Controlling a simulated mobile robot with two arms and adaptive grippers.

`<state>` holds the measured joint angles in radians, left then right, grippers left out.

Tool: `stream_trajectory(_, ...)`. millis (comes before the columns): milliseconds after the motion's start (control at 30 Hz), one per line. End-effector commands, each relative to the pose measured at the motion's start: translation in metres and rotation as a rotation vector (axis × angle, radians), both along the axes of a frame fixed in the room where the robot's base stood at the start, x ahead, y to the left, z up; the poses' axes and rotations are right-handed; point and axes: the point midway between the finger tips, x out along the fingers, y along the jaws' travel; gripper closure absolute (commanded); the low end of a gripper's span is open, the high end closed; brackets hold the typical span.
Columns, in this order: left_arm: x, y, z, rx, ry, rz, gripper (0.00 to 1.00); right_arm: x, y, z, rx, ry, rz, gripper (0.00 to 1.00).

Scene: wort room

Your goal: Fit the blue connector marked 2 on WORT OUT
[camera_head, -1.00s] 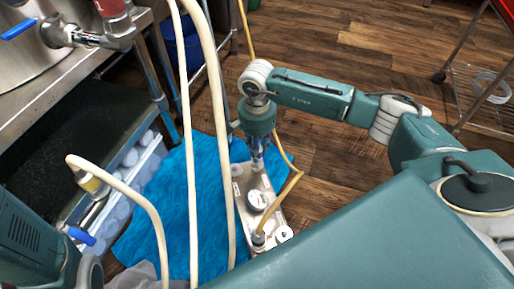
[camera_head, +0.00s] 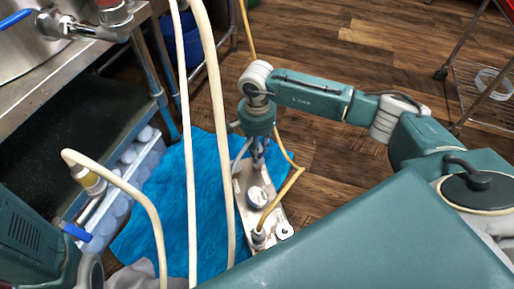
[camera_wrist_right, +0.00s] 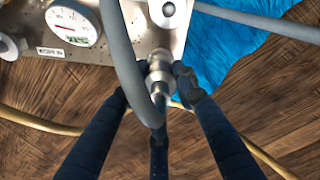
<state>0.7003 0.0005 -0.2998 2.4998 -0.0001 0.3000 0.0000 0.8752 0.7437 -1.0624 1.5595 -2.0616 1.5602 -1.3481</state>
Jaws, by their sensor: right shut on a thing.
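The plate-shaped unit (camera_head: 277,213) stands on the floor at the edge of a blue mat, with a round gauge (camera_head: 258,197) on its top. My right gripper (camera_head: 258,152) points down over its far end. In the right wrist view its fingers (camera_wrist_right: 157,82) close around a silver fitting (camera_wrist_right: 159,70) at the plate's edge, with a grey hose (camera_wrist_right: 125,55) crossing in front. I cannot read a 2 or make out blue on this fitting. Whether it is seated on a port is hidden. A small label (camera_wrist_right: 58,52) under the gauge is hard to read. My left gripper is out of view.
A yellow hose (camera_head: 292,185) runs to the unit's near end. Cream hoses (camera_head: 215,110) hang in front of the blue mat (camera_head: 150,230). A steel bench (camera_head: 60,95) stands left, a wire rack (camera_head: 490,95) at far right. Wood floor behind is clear.

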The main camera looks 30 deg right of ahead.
Motion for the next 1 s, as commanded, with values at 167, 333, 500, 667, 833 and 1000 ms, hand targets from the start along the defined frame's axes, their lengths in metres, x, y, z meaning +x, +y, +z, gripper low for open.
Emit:
stream_trajectory(167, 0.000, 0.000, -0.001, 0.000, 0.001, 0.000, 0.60, 0.000, 0.000, -0.001, 0.000, -0.001, 0.000, 0.56)
stream_trajectory(333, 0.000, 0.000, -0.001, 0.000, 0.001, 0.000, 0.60, 0.000, 0.000, -0.001, 0.000, 0.000, 0.000, 0.50)
stream_trajectory(500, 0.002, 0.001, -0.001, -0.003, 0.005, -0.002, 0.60, 0.000, 0.000, -0.001, 0.000, 0.000, 0.000, 0.50)
stream_trajectory(667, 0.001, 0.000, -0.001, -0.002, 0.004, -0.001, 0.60, 0.001, -0.001, 0.015, -0.001, -0.003, 0.000, 0.50)
stream_trajectory(833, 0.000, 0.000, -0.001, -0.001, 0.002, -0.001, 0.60, 0.002, 0.000, 0.051, 0.000, -0.005, 0.001, 0.50)
stream_trajectory(1000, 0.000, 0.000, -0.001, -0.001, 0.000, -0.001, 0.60, 0.002, -0.001, 0.086, -0.001, -0.005, 0.001, 0.50)
